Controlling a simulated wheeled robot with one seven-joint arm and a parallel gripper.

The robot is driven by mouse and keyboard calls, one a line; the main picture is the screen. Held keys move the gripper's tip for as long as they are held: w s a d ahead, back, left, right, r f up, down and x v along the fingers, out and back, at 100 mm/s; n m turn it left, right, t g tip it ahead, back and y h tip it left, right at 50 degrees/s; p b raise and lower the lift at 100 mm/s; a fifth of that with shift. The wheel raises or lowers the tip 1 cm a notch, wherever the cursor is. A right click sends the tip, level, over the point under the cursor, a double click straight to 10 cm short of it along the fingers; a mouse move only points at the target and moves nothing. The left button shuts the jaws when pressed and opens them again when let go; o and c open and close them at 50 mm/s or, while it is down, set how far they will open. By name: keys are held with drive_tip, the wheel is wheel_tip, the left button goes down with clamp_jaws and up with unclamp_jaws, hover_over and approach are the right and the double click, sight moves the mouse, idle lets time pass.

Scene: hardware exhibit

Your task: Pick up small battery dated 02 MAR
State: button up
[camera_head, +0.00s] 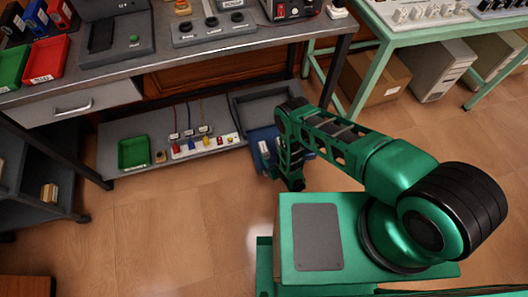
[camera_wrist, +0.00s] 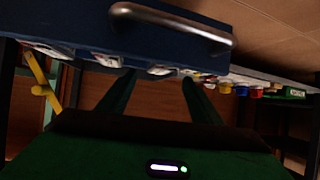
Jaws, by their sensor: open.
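A blue drawer or tray (camera_head: 259,139) sticks out at the right end of the low shelf, partly covered by my arm. In the wrist view, which looks upside down, the blue tray (camera_wrist: 170,28) with its metal handle fills the top. Several small, pale, labelled items (camera_wrist: 106,59) show along its edge; they may be batteries, but no date is legible. My gripper (camera_wrist: 158,78) is open, with its two dark green fingers apart and pointing toward these items. Nothing shows held between them. In the head view the fingertips are hidden by the arm.
The low shelf (camera_head: 122,175) holds a green tray (camera_head: 134,152), coloured plugs with cables (camera_head: 191,143) and a grey tray (camera_head: 262,99). The workbench (camera_head: 140,73) overhangs the shelf. Wooden floor in front is clear. A green-framed table (camera_head: 428,42) stands at the right.

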sight(264, 149)
drive_tip(key=shift+x, duration=2.9)
drive_tip(key=shift+a+r, duration=0.1)
drive_tip(key=shift+a, duration=0.1)
clamp_jaws()
